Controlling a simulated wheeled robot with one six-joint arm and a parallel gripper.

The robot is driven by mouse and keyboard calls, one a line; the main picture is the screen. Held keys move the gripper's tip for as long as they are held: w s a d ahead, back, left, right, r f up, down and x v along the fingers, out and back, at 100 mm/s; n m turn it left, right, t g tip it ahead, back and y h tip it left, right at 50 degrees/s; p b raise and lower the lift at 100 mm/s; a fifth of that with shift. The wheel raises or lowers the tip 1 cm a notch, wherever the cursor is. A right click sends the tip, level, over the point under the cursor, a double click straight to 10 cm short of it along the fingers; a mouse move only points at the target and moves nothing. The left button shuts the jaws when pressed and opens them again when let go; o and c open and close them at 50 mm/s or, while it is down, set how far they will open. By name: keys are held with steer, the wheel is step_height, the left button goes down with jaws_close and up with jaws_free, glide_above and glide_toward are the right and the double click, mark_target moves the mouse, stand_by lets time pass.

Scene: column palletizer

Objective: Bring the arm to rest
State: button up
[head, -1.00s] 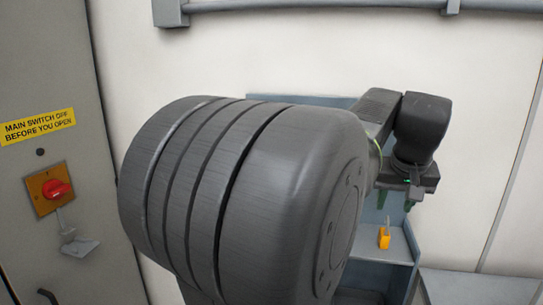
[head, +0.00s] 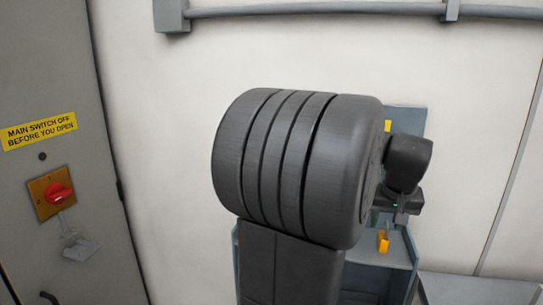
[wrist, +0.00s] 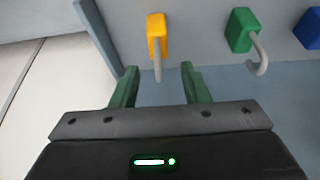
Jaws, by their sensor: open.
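In the head view the yellow padlock (head: 383,243) is on a blue-grey shelf (head: 365,251), below the end of my arm. My large dark arm joint fills the middle of the head view and hides part of the shelf unit. The fingers are hard to make out in the head view.
A green padlock (wrist: 240,30) and a blue padlock (wrist: 310,30) sit to the right of the yellow one. A grey cabinet (head: 60,110) with a red rotary switch (head: 58,193) and an open grey hasp or lock plate (head: 80,247) stands at left. A pipe (head: 320,10) runs along the wall.

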step_height(320, 180, up, 5)
steer(key=shift+w+r, duration=0.1)
steer(key=shift+r, duration=0.1)
step_height(320, 180, down, 10)
steer(key=shift+f+p, duration=0.25)
steer(key=shift+p, duration=0.15)
steer(key=b+v, duration=0.2)
steer(key=v, duration=1.1)
steer(key=shift+s, duration=0.2)
steer(key=shift+a+f, duration=0.15)
steer(key=shift+a, duration=0.1)
